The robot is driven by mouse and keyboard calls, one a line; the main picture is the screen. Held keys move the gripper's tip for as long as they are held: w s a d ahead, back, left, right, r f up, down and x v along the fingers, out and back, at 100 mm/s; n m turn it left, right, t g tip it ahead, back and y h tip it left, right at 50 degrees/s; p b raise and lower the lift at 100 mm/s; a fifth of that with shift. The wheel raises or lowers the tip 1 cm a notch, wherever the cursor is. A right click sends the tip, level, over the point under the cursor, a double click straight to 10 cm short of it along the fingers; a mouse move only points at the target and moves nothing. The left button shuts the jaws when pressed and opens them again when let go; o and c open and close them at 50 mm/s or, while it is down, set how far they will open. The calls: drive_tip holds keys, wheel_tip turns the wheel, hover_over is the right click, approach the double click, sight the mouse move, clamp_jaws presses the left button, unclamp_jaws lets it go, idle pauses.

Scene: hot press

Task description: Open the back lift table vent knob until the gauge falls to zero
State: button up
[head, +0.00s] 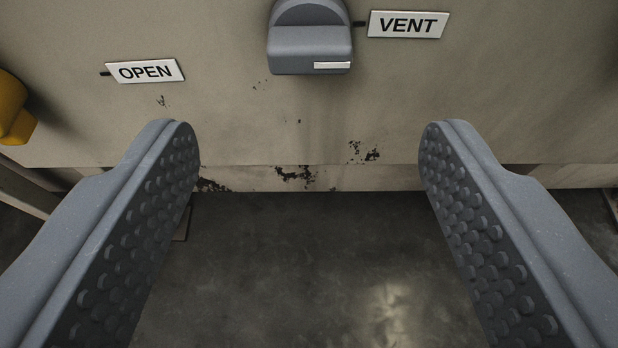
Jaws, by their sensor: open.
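A grey knob (310,45) with a white pointer mark is on the beige panel at the top middle of the head view; its top is cut off by the frame edge. The pointer mark lies at the knob's lower right. A VENT label (408,24) is to its right and an OPEN label (145,70) to its lower left. My gripper (308,150) is open and empty, its two studded fingers wide apart below the knob and not touching it. No gauge shows in this view.
The beige panel (250,130) has chipped paint along its lower edge. A yellow part (12,108) sticks out at the left edge. Below the panel is dark, bare floor (290,270). The space between my fingers is clear.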

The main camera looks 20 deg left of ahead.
drive_tip(key=shift+v, duration=2.25)
drive_tip(key=shift+f, duration=0.1)
